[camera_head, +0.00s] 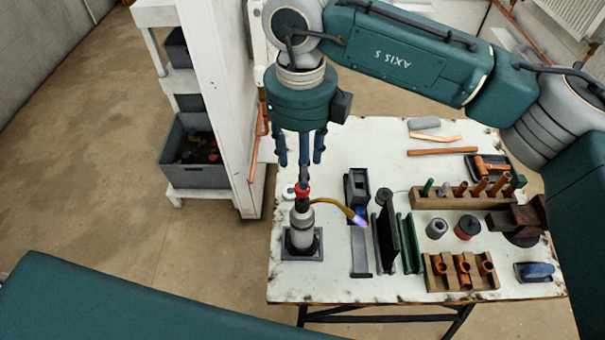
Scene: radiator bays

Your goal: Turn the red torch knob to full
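The torch (302,230) stands upright in a dark square base at the left front of the white table. Its red knob (302,190) is on top, and a brass tube curves right to a nozzle with a blue-violet flame (359,220). My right gripper (302,170) points down directly over the knob. Two blue finger parts show apart on its sides, and a dark middle part reaches down to the knob. I cannot tell whether the fingers grip it. The knob's setting is too small to read. My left gripper is out of view.
Right of the torch are a dark upright plate (388,235) and a green one (412,245). Wooden racks (435,200) hold copper pieces. Copper pipes (443,151) lie at the back. A white shelf post (222,100) and a grey bin (196,172) stand left of the table.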

